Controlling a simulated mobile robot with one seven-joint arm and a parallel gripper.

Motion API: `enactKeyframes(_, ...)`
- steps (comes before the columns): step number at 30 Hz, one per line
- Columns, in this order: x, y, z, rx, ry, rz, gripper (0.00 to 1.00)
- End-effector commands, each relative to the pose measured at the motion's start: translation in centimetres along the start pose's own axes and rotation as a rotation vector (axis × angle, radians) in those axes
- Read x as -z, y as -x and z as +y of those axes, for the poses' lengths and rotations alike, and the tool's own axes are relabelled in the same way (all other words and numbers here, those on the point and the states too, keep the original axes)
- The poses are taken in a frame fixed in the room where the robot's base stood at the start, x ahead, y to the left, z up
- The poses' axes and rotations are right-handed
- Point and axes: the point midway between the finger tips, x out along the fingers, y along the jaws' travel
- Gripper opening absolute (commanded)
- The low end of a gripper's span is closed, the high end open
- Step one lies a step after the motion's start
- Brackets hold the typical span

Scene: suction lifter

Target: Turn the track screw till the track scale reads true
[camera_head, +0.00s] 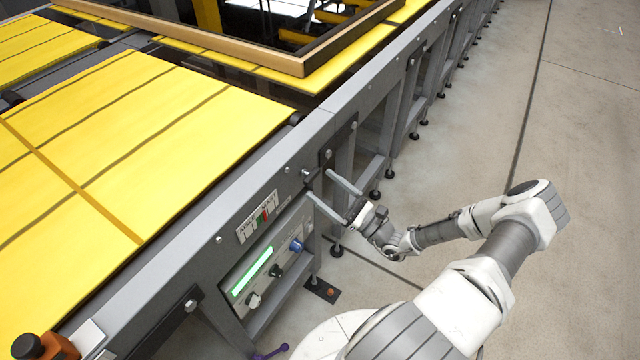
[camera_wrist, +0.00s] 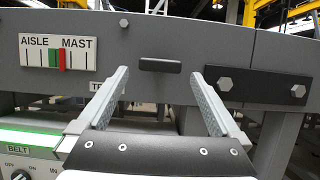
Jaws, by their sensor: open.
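The track scale (camera_head: 257,216) is a white plate on the grey side beam, also in the wrist view (camera_wrist: 58,54), marked AISLE and MAST. Its red pointer (camera_wrist: 62,60) stands just right of the green band (camera_wrist: 53,58), on the MAST side. A black horizontal bar (camera_wrist: 160,65), seemingly the track screw's handle, sticks out from the beam; it also shows in the head view (camera_head: 308,175). A label below it, starting "TR", is partly hidden by my left finger. My gripper (camera_head: 319,183) is open and empty, its fingers (camera_wrist: 160,76) either side of the bar, apparently not touching it.
A black bolted plate (camera_wrist: 255,89) sits right of the bar. Below the scale is a control panel with a lit green strip (camera_head: 252,270) and several knobs, including a blue one (camera_head: 296,245). Yellow boards (camera_head: 150,120) lie above the beam. The floor (camera_head: 590,150) at right is clear.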

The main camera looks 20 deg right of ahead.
Motion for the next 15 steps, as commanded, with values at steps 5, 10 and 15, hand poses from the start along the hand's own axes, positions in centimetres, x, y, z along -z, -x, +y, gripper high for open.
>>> enactKeyframes(5,0.1,4.3,-0.1,0.004,0.002,0.003,1.00)
enactKeyframes(10,0.2,8.6,-0.1,0.003,0.002,0.004,1.00)
enactKeyframes(15,0.2,12.2,-0.1,0.003,0.001,0.003,1.00)
